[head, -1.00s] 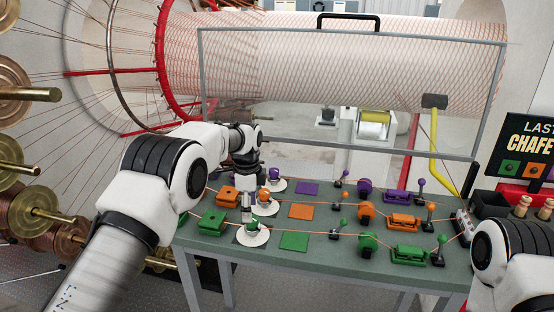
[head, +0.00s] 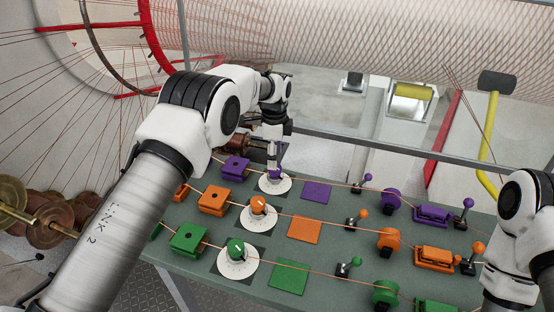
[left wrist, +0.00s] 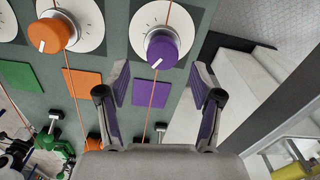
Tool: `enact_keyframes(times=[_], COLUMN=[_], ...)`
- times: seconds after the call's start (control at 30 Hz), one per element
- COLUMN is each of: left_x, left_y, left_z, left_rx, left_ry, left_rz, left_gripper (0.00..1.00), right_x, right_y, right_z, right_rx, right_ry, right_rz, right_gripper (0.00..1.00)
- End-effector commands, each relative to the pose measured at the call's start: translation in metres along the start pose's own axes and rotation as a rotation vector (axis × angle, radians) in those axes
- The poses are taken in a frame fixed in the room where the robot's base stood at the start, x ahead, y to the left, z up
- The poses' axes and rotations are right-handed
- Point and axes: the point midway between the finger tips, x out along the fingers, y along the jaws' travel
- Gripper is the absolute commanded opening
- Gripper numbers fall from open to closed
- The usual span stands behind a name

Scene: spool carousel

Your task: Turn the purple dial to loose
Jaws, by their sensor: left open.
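The purple dial (head: 279,174) is a knob on a white round scale plate (head: 264,187), at the far end of a row of dials. In the left wrist view the purple dial (left wrist: 161,48) lies just beyond and between my fingertips, apart from both. A small white mark shows on it, but the scale text is too small to read. My left gripper (head: 273,156) is open and empty, pointing down above the dial, and it also shows in the left wrist view (left wrist: 160,76). My right gripper is not in view; only my right arm shows at the right.
An orange dial (head: 258,206) and a green dial (head: 235,249) stand nearer on the green table (head: 330,250). Clamp blocks, flat colored squares such as the purple one (head: 316,191), and small levers line the rows. Orange strands run across the table. A grey frame bar (head: 345,140) lies behind.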

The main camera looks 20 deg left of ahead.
Motion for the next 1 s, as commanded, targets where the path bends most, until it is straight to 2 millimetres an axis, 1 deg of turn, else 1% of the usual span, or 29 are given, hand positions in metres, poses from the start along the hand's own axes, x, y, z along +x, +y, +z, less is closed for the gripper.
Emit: enact_keyframes(times=[0.03, 0.2, 0.33, 0.5, 0.53, 0.57, 0.6, 0.7, 1.0], left_x=[0.007, 0.037, 0.046, 0.047, 0.047, 0.047, 0.047, 0.047, 0.049], left_y=[0.001, 0.001, 0.0, 0.0, 0.0, 0.0, 0.0, 0.0, 0.001], left_z=[0.0, 0.0, 0.0, 0.0, 0.0, 0.0, 0.0, 0.0, 0.0], left_rx=[0.0, 0.0, 0.0, 0.0, 0.0, 0.0, 0.0, 0.0, -0.006], left_ry=[0.0, 0.0, 0.0, 0.0, 0.0, 0.0, 0.0, 0.0, -0.001], left_rz=[0.003, 0.002, 0.001, 0.0, 0.0, 0.0, 0.0, 0.001, 0.004], left_gripper=[0.66, 0.66, 0.66, 0.66, 0.62, 0.51, 0.37, 0.06, 0.06], right_x=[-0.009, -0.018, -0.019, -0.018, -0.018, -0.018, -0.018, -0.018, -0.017], right_y=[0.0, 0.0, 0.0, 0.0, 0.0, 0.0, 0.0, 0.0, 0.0], right_z=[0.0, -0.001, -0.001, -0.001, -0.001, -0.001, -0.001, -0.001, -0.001], right_rx=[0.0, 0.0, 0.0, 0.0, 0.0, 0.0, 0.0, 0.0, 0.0], right_ry=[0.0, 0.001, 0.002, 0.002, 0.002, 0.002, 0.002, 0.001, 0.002], right_rz=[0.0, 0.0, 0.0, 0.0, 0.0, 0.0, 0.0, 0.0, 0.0], right_gripper=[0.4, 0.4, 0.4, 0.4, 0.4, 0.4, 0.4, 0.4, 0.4])
